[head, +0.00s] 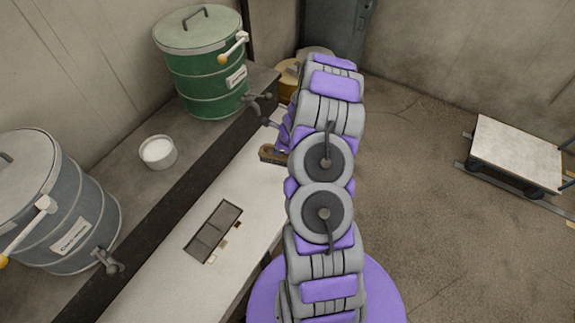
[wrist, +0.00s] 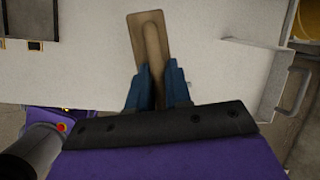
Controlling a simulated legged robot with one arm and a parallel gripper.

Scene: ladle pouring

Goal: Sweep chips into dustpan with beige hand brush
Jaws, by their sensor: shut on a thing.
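My gripper (wrist: 158,78) is shut on the handle of the beige hand brush (wrist: 150,35), which points away between the two blue fingers in the wrist view. In the head view the brush (head: 270,154) shows as a brown shape beside my arm, over the far part of the white worktop; the arm hides most of the gripper there. The dark dustpan (head: 213,231) lies on the worktop nearer to me.
The white worktop (head: 165,285) runs diagonally. Behind it a raised dark ledge holds a green drum (head: 205,70), a grey drum (head: 70,200) and a white tub (head: 158,152). Taps (head: 108,261) jut over the worktop. A low cart (head: 515,155) stands on the floor at right.

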